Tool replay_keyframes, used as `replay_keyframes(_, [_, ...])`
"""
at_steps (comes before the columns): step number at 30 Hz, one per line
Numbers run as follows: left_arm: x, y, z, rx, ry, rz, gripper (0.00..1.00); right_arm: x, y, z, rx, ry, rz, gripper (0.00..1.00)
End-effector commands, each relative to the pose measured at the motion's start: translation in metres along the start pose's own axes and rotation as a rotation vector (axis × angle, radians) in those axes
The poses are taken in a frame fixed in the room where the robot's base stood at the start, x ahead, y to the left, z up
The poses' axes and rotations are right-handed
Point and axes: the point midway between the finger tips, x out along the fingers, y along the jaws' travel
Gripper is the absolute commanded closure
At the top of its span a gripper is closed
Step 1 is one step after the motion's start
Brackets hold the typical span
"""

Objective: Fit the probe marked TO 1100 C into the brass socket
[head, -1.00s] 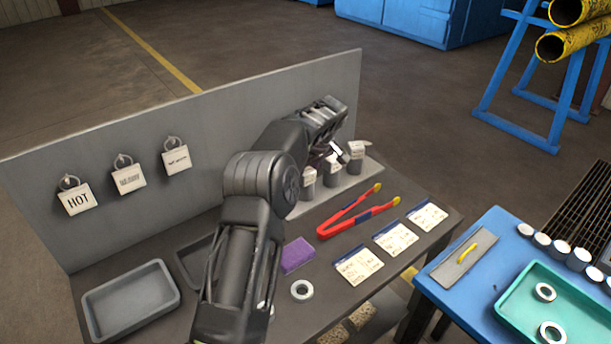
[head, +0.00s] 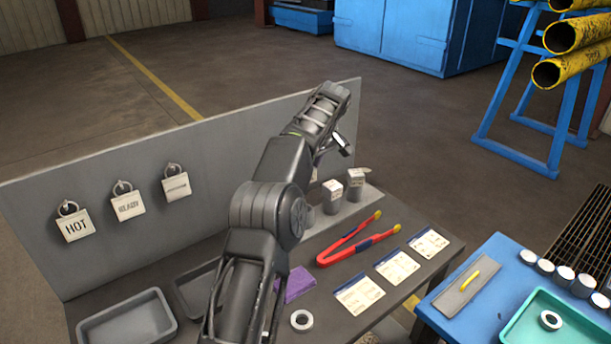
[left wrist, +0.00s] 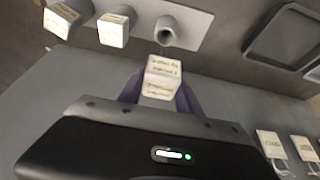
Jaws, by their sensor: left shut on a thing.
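My left gripper (left wrist: 160,92) is shut on a probe with a white lettered block (left wrist: 163,75); the lettering is too blurred to read. In the left wrist view, the held probe is in front of an open grey tube (left wrist: 170,32) on the grey rack. Two more probes with white labels (left wrist: 62,18) (left wrist: 113,28) stand in the rack; in the head view they show behind the red tongs (head: 332,190) (head: 357,180). In the head view my left arm hides the gripper's fingers. I cannot make out a brass socket. My right gripper is not in view.
A grey upright panel (head: 230,150) carries hanging tags such as HOT (head: 76,226). Red tongs (head: 345,243), several cards (head: 397,266), a purple block (head: 297,284), a ring (head: 301,320) and a grey tray (head: 125,325) lie on the bench. A blue table (head: 500,255) stands right.

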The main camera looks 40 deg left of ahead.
Motion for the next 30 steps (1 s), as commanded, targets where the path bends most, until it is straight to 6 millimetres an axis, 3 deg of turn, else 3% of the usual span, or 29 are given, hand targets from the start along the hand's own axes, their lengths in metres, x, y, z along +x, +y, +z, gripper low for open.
replay_keyframes(15, [0.0, 0.0, 0.0, 0.001, 0.0, 0.001, 1.0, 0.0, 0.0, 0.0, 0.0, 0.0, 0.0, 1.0])
replay_keyframes(20, [-0.004, 0.004, 0.008, 0.044, -0.002, 0.015, 1.0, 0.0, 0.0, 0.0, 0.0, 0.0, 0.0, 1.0])
replay_keyframes(26, [-0.018, 0.019, 0.048, 0.242, -0.009, 0.086, 1.0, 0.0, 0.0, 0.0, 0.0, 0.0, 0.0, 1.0])
replay_keyframes(30, [-0.034, 0.027, 0.103, 0.471, -0.013, 0.173, 1.0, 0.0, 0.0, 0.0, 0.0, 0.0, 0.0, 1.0])
